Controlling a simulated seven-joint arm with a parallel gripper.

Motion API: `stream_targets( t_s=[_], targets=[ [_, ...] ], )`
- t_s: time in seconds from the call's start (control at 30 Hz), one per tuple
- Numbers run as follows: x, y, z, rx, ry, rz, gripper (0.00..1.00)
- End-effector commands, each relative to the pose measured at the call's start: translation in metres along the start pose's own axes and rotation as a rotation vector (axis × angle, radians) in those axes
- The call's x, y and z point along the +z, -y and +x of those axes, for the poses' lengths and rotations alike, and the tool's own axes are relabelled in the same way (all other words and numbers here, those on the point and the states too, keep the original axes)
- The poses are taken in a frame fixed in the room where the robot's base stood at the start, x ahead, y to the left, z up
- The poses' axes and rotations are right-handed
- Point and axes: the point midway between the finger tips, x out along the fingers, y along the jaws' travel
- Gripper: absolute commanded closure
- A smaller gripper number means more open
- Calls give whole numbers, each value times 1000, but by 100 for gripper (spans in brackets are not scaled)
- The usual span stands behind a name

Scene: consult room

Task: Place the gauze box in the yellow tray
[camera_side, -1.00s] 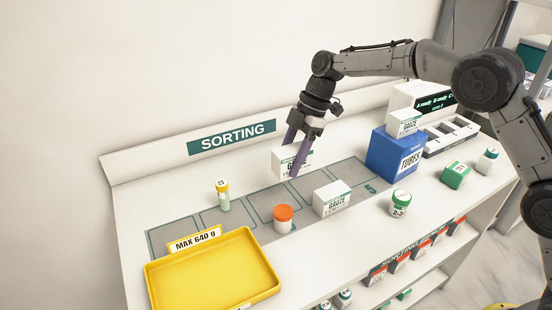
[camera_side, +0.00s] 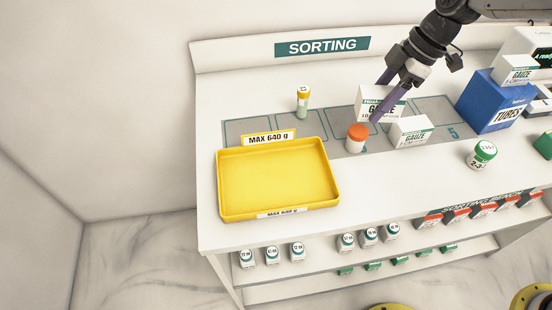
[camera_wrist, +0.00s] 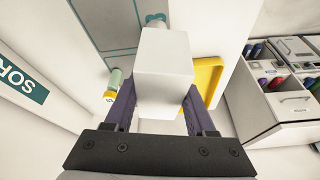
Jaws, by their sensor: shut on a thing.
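My gripper (camera_side: 382,98) is shut on a white gauze box (camera_side: 368,101) with a green band, in the side view at the back of the bench. In the wrist view, the box (camera_wrist: 165,72) is a plain white block between my two fingers. I cannot tell its exact height over the bench. The yellow tray (camera_side: 275,180) is empty, at the front left of the bench, to the left of my gripper. Part of the tray (camera_wrist: 213,73) shows behind the box in the wrist view. A second gauze box (camera_side: 411,133) stands on the bench, and a third (camera_side: 518,72) lies on the blue box.
An orange-capped jar (camera_side: 357,138) stands between the held box and the tray. A yellow-capped vial (camera_side: 303,102) stands behind the tray. A green-capped jar (camera_side: 482,155) and the blue TUBES box (camera_side: 492,103) are to the right. A "MAX 640 g" sign (camera_side: 269,138) stands at the tray's back edge.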

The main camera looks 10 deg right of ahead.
Motion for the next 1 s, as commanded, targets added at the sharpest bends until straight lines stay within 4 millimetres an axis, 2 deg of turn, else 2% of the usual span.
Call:
stream_targets(
  t_s=[0.1, 0.3, 0.4, 0.5, 0.67, 1.0],
  targets=[
    [-26, 42, 8, -3, 1, -15, 100],
    [-59, 116, 17, -22, -3, -91, 100],
    [-70, 144, 17, -36, -6, -146, 100],
    [-78, 161, 16, -45, -10, -185, 100],
    [-90, 166, 21, -51, -14, -209, 100],
    [-131, 131, 68, -51, -14, -209, 100]
  ],
)
